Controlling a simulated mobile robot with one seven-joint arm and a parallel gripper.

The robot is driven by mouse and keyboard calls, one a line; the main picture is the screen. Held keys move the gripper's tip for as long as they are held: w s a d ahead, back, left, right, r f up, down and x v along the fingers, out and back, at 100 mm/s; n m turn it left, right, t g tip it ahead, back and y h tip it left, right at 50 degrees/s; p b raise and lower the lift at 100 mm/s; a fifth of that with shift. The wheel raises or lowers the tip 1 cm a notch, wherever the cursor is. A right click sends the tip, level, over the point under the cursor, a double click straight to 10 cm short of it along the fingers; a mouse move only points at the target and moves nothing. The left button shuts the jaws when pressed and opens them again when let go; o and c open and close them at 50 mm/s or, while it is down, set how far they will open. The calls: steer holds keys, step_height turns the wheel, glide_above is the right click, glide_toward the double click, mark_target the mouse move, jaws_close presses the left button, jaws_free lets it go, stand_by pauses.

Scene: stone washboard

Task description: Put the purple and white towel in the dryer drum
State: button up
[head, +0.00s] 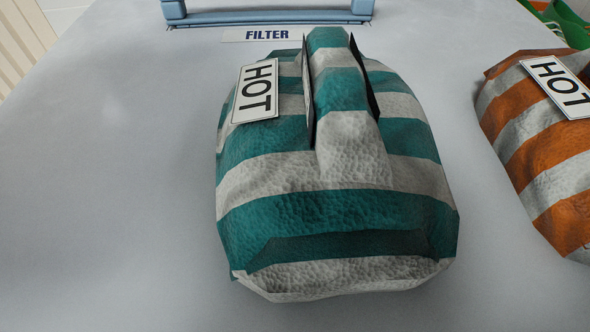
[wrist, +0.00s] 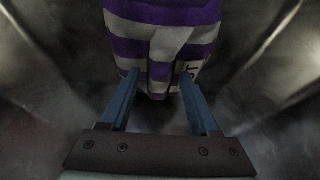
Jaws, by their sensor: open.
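The purple and white striped towel (wrist: 165,14) shows at the top middle of the wrist view, with part of a white label on its right side. It sits inside a dark, smooth, curved metallic space that looks like the dryer drum (wrist: 55,50). My gripper (wrist: 160,75) is open, its two blue fingers pointing at the towel's near end. The tips overlap the towel's lower edge in the picture; I cannot tell whether they touch it. The towel's far end is cut off by the frame. The head view shows neither this towel nor my gripper.
In the head view a teal and white striped bundle (head: 340,208) with a HOT label lies on a pale grey surface (head: 110,180). An orange and white bundle (head: 545,150) with a HOT label lies right. A FILTER label (head: 267,34) and blue handle (head: 268,17) are behind. The left is clear.

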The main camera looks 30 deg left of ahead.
steer(key=p+v, duration=0.3)
steer(key=v, duration=0.3)
steer(key=shift+s+d+r, duration=0.1)
steer(key=shift+r, duration=0.35)
steer(key=shift+s, duration=0.15)
